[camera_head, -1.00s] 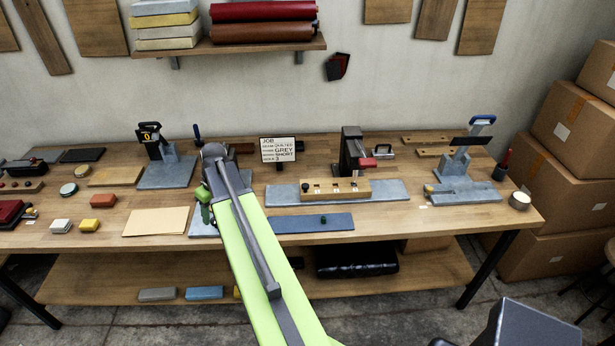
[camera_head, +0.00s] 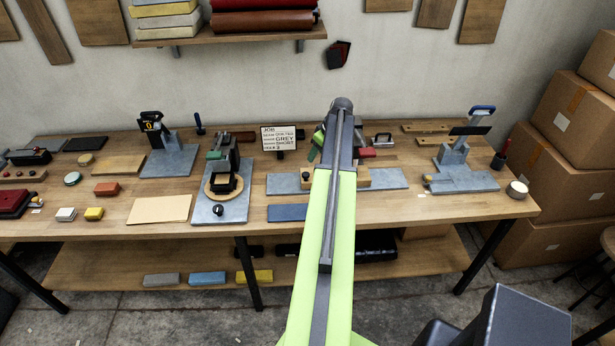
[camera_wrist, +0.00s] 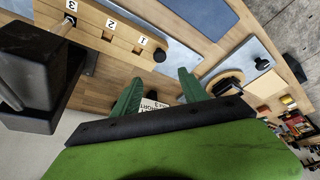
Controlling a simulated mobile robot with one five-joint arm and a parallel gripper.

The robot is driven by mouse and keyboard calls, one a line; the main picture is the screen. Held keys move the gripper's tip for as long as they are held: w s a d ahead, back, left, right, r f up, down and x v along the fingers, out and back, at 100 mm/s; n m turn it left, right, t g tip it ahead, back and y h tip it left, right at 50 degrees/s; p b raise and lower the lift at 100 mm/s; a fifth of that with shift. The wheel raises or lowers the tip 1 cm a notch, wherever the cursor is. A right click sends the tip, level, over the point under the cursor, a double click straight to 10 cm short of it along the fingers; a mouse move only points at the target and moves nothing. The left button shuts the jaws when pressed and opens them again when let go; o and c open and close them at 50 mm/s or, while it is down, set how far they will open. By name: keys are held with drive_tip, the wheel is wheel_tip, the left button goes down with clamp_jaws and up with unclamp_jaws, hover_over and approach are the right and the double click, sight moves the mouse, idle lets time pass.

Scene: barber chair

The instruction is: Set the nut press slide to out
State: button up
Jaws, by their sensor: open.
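No label in view marks which bench device is the nut press. One press has a grey base plate (camera_head: 207,212), a round wooden disc with a dark block, and a black knob (camera_head: 219,210) at its front. In the wrist view this disc (camera_wrist: 226,84) and knob (camera_wrist: 262,65) are at right. A wooden block marked 1, 2, 3 (camera_wrist: 118,32) with a black end knob (camera_wrist: 160,55) lies beside a dark upright body (camera_wrist: 35,75); my arm mostly hides them in the head view. My gripper (camera_wrist: 160,75) is open and empty, its green fingers apart above the bench.
A job card (camera_head: 280,139) stands at the back of the bench. A grey-based device (camera_head: 168,160) stands left and another (camera_head: 465,180) right. A blue mat (camera_head: 287,212) lies in front. A shelf (camera_head: 230,37) hangs above; cartons (camera_head: 565,145) stack at right.

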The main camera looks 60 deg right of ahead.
sight(306, 174)
drive_tip(key=b+x, duration=0.5)
drive_tip(key=x, duration=0.1)
drive_tip(key=b+x, duration=0.6)
drive_tip(key=x, duration=0.1)
drive_tip(key=shift+s+f, duration=0.1)
drive_tip(key=shift+f, duration=0.3)
drive_tip(key=shift+w+f+b, duration=0.3)
drive_tip(key=shift+f+b, duration=0.1)
drive_tip(key=shift+b, duration=0.15)
drive_tip(key=shift+r, duration=0.15)
drive_tip(key=shift+c, duration=0.4)
clamp_jaws()
